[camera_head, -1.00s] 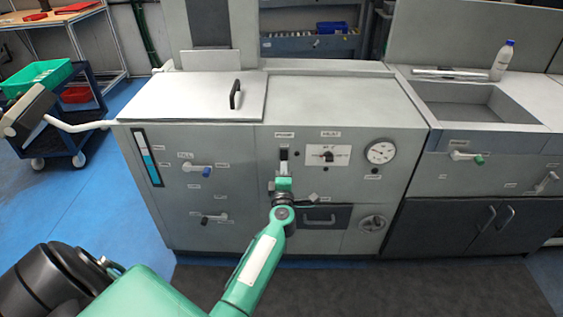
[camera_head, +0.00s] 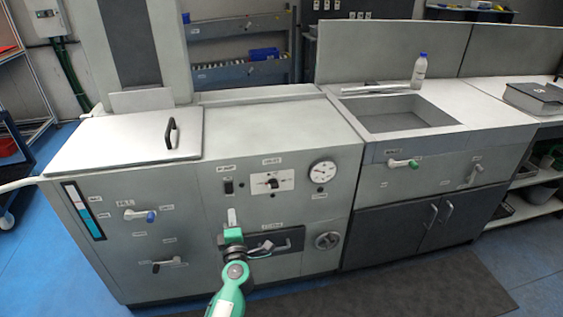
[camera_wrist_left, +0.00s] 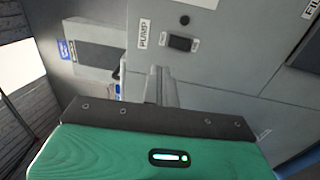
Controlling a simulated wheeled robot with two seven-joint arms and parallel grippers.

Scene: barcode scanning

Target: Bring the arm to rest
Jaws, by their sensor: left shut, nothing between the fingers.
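My left arm comes up from the bottom of the head view. Its left gripper (camera_head: 232,215) is shut and empty, in front of the grey machine's front panel, below the black pump switch (camera_head: 229,186). The gripper looks apart from the switch, but I cannot tell its exact distance from the panel. In the left wrist view the closed grey fingers (camera_wrist_left: 156,86) point toward the panel, with the PUMP label (camera_wrist_left: 145,33) and the dark switch (camera_wrist_left: 180,43) beyond them. My right gripper is in neither view.
A sink (camera_head: 400,113) and a white bottle (camera_head: 419,71) are to the right. The floor mat (camera_head: 420,285) looks clear.

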